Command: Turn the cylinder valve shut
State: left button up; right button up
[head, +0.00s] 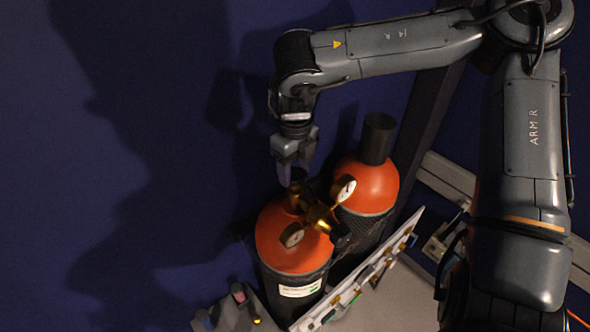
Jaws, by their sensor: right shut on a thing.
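The front gas cylinder (283,243) has an orange top and a dark body with a white label. A brass valve and regulator (318,216) with two round gauges sit on its top. My right gripper (289,176) points down from above, shut on the small dark valve knob (298,174) at the top of the brass fitting. The fingers hide part of the knob, so how far it is turned cannot be told.
A second orange-topped cylinder (372,185) with a dark cap (378,138) stands close behind at the right. A pale panel (357,285) with small fittings stands right of the front cylinder. Small items (240,293) lie at lower left. The blue wall leaves free room at left.

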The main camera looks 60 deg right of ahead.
jog(key=m+b, duration=0.1)
jog(key=m, duration=0.3)
jog(key=shift+m, duration=1.1)
jog(key=o, duration=1.1)
jog(key=shift+c, duration=0.2)
